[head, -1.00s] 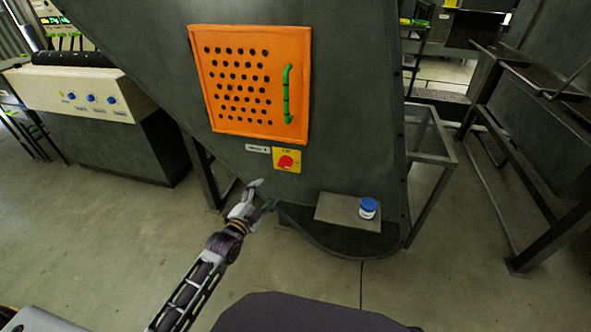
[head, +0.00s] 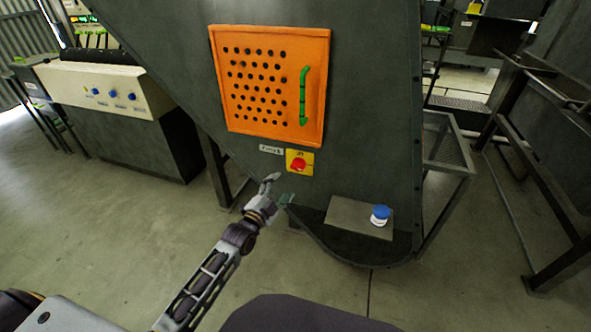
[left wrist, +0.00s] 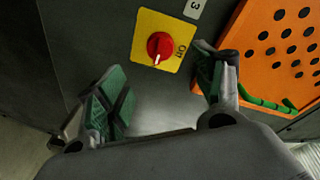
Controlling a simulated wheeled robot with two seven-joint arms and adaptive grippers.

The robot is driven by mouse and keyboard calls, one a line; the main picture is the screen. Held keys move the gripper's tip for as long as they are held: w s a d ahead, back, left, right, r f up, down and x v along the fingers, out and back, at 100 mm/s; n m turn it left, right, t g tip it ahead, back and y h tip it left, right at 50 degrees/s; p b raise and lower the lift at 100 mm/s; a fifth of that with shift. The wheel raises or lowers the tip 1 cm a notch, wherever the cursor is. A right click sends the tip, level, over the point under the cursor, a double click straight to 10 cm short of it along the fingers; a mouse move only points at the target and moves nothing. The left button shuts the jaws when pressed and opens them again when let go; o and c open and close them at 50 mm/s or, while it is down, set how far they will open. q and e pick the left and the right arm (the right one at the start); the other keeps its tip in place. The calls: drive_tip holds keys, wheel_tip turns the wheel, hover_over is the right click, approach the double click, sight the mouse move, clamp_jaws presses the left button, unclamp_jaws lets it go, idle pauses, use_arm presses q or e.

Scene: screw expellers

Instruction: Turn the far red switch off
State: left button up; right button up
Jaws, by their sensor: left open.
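A red rotary switch (head: 298,164) on a yellow plate sits on the dark machine wall, below an orange perforated panel. In the left wrist view the red switch (left wrist: 160,46) has a white mark pointing to the lower left, with "ON" lettering beside it, partly readable. My left gripper (head: 281,189) is just below and left of the switch, apart from it. In the left wrist view its two green-padded fingers (left wrist: 165,88) are spread and empty, with the switch beyond the gap between them. My right gripper does not show.
The orange panel (head: 270,85) has a green handle (head: 303,95). A cream control box with blue knobs (head: 100,88) is at left. Bare floor lies around the machine.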

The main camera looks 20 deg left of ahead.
sight(295, 169)
use_arm(q)
drive_tip(key=shift+w+d+b, duration=0.2)
drive_tip(key=shift+w+b, duration=0.05)
drive_tip(key=shift+w, duration=0.9)
drive_tip(key=shift+w+d+b, duration=0.2)
drive_tip(key=shift+w, duration=0.9)
drive_tip(key=shift+w+d+b, duration=0.2)
drive_tip(key=shift+w+b, duration=0.05)
drive_tip(key=shift+w, duration=0.9)
drive_tip(key=shift+w+d+b, duration=0.15)
drive_tip(key=shift+w+b, duration=0.05)
drive_tip(key=shift+w, duration=0.65)
drive_tip(key=shift+w+d+b, duration=0.15)
drive_tip(key=shift+w+b, duration=0.05)
drive_tip(key=shift+w, duration=0.6)
drive_tip(key=shift+w+d, duration=0.1)
drive_tip(key=shift+w, duration=0.7)
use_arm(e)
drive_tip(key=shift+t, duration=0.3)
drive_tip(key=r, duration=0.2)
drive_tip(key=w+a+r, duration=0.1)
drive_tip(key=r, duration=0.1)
use_arm(q)
drive_tip(key=c, duration=1)
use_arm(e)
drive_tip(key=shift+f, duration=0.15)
